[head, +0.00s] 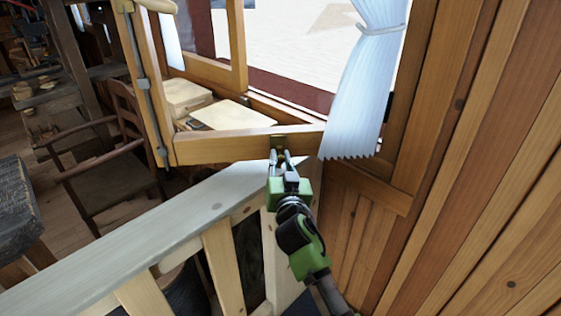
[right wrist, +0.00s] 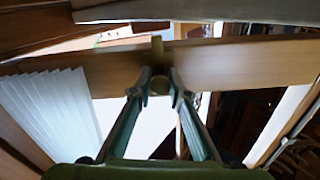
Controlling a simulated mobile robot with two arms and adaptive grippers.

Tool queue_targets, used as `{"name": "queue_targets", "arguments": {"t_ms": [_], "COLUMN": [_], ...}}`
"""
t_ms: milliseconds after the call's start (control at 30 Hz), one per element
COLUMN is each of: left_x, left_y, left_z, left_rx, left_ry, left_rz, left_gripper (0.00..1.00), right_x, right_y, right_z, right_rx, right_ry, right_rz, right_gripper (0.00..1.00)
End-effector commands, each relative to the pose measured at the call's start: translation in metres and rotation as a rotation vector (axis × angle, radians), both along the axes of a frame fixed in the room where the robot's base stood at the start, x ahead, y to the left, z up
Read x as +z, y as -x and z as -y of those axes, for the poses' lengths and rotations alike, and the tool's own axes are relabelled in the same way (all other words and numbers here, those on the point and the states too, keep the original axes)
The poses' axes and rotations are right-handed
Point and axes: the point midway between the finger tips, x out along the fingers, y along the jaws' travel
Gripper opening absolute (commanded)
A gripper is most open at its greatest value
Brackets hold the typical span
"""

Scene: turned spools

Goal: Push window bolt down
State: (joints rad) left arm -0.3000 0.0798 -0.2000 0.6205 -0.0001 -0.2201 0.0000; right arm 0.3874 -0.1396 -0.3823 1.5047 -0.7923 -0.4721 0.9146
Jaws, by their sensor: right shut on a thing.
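The wooden window sash (head: 225,146) stands open, swung into the room. A small brass bolt (head: 278,139) sits on its bottom rail; it also shows in the right wrist view (right wrist: 157,52) with a round knob below it. My right gripper (head: 281,157) reaches up to this bolt from below, and its two fingers are shut on the knob, one on each side. The fingers partly hide the bolt in the head view. A long grey metal rod (head: 148,95) runs down the sash's left upright. My left gripper is not in view.
A pale wooden railing (head: 150,245) runs below the sash, close to my right arm. A white curtain (head: 363,80) hangs just right of the gripper. A plank wall (head: 480,190) fills the right side. A wooden chair (head: 105,175) stands behind the railing.

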Motion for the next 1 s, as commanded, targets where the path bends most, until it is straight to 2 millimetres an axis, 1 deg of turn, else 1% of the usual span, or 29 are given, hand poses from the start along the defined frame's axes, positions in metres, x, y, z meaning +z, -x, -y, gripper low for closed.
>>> {"name": "queue_targets", "arguments": {"t_ms": [33, 233, 267, 300, 333, 633, 733, 867, 1000], "left_x": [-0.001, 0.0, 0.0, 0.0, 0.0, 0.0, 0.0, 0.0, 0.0], "left_y": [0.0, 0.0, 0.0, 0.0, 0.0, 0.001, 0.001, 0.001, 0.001], "left_z": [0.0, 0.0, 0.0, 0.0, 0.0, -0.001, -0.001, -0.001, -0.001], "left_rx": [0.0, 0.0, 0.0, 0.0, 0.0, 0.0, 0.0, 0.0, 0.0], "left_ry": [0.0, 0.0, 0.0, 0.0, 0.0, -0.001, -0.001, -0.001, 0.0], "left_rz": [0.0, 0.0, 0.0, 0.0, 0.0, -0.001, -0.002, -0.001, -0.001], "left_gripper": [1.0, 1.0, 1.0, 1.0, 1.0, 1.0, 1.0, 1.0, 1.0], "right_x": [-0.005, -0.006, -0.006, -0.006, -0.006, -0.004, -0.005, -0.005, -0.006], "right_y": [0.0, 0.001, 0.001, 0.001, 0.001, 0.001, 0.005, 0.021, 0.049], "right_z": [0.0, 0.0, 0.0, 0.0, 0.0, 0.0, 0.0, 0.001, 0.003], "right_rx": [-0.001, -0.001, -0.001, -0.001, -0.001, -0.001, -0.001, 0.0, 0.001], "right_ry": [0.002, 0.003, 0.003, 0.003, 0.003, 0.003, 0.003, 0.001, 0.001], "right_rz": [-0.008, -0.012, -0.012, -0.012, -0.012, -0.008, -0.008, -0.008, -0.01], "right_gripper": [0.0, 0.0, 0.21, 0.32, 0.34, 0.34, 0.34, 0.34, 0.34]}}
